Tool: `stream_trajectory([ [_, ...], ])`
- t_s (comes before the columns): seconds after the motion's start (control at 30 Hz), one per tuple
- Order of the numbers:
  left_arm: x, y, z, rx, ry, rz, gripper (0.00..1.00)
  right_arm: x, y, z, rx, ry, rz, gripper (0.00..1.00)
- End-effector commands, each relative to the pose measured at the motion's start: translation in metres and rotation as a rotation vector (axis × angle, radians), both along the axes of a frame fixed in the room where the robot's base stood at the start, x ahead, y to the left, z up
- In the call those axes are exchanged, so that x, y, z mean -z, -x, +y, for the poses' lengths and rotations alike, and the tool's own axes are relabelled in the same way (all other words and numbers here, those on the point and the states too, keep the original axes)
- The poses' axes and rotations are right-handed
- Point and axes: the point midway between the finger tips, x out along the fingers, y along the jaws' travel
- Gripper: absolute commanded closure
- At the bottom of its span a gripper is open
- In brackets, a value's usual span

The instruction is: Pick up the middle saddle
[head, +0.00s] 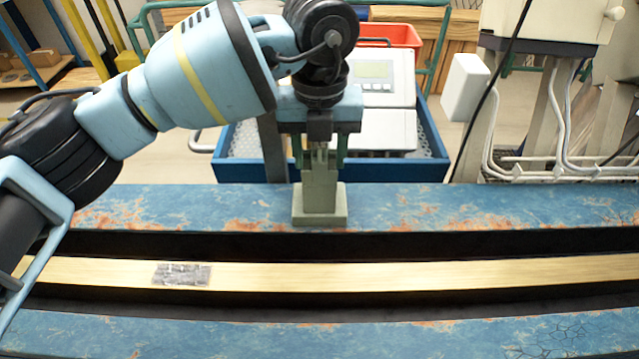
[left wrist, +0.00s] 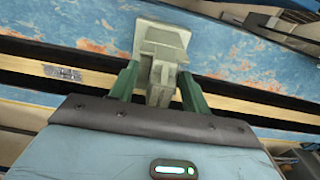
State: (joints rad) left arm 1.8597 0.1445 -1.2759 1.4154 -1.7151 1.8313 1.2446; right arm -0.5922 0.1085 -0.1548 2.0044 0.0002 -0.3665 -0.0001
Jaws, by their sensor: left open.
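The middle saddle (head: 319,204) is a grey-green block with a wide foot and a narrower upright post. It stands upright on the far blue rail in the head view. It also shows in the left wrist view (left wrist: 162,40), with its foot beyond the fingers. My left gripper (head: 320,158) is above it, pointing down, with its two green fingers on either side of the post. The fingers look open, with the post between them in the left wrist view (left wrist: 158,72). Whether either finger touches the post cannot be told. My right gripper is not in view.
The far blue rail (head: 450,205) has rusty patches. A brass-coloured strip (head: 400,275) with a small dark plate (head: 181,274) runs in front, then a near blue rail (head: 250,335). A blue crate (head: 400,170) with grey meters stands behind. A black cable hangs at right.

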Motion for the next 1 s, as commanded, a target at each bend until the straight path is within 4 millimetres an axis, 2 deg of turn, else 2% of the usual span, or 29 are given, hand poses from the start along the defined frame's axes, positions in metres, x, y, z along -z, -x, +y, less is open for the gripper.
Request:
stream_trajectory([
  [0.1,-0.0001,-0.0001,0.0001,0.000,0.000,0.000,0.54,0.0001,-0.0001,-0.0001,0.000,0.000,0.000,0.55],
  [0.47,-0.0004,-0.0001,0.0002,0.000,0.000,0.000,1.00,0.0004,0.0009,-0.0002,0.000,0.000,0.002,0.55],
  [1.0,-0.0007,-0.0001,0.0001,0.000,0.000,0.000,1.00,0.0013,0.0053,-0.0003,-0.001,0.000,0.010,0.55],
])
